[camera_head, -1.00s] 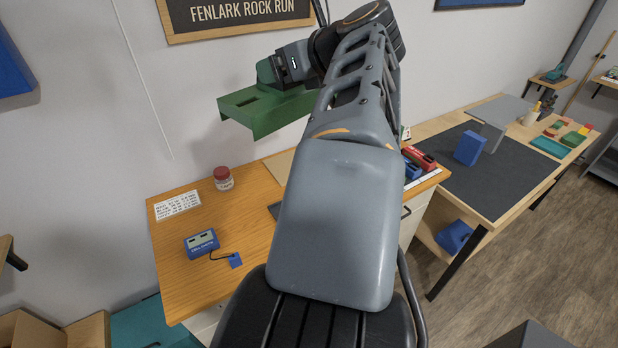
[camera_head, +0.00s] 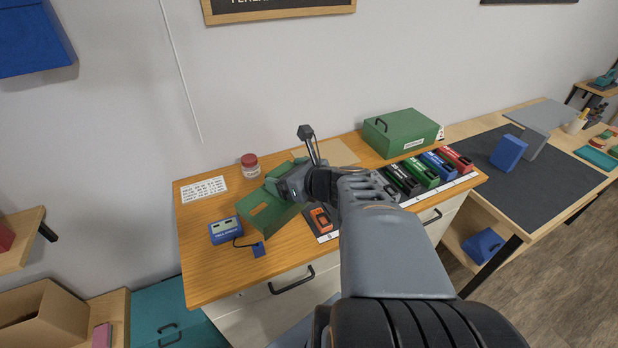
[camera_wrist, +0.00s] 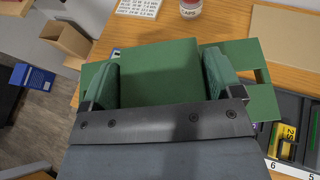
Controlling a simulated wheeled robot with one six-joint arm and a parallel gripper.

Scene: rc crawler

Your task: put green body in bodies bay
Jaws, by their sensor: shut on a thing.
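The green body (camera_head: 262,214) is a folded, boxy shell with a cut-out slot, held tilted over the left part of the wooden bench. My gripper (camera_head: 284,186) is shut on it. In the wrist view the green body (camera_wrist: 150,72) fills the space between the two fingers of my gripper (camera_wrist: 163,80), and a flat part with cut-outs extends to the right. I cannot tell whether it touches the bench top. No label that I can read marks a bodies bay. A numbered row of bays (camera_wrist: 284,167) shows in the wrist view, partly hidden.
A blue charger (camera_head: 226,231) and a red-lidded jar (camera_head: 250,166) flank the body. An orange item (camera_head: 320,220) sits in the bay row, with several coloured packs (camera_head: 420,172) farther right. A green case (camera_head: 400,133) stands behind them. A dark-matted table (camera_head: 470,190) is at right.

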